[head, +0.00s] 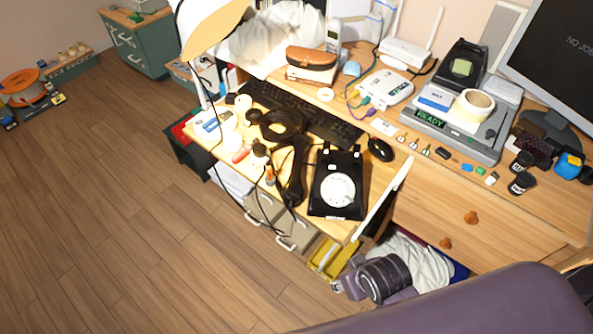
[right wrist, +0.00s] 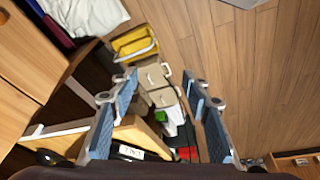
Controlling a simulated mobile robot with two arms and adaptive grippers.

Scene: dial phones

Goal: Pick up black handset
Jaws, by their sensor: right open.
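The black handset (head: 295,178) lies lengthwise on the desk's front left part, just left of the black dial phone (head: 325,197). The phone has a pale round dial and a small white label on its front edge. In the right wrist view, that labelled edge shows low down, partly cut off (right wrist: 130,153). My right gripper (right wrist: 160,82) is open, its blue-padded fingers wide apart with nothing seen held between them. I cannot make out the handset clearly in that view.
A keyboard (head: 305,115), a mouse (head: 380,149) and black headphones (head: 287,124) surround the phone. A lamp (head: 205,28) stands at the left. A yellow bin (head: 333,257) and drawers are below the desk. Open wooden floor (head: 110,210) lies left.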

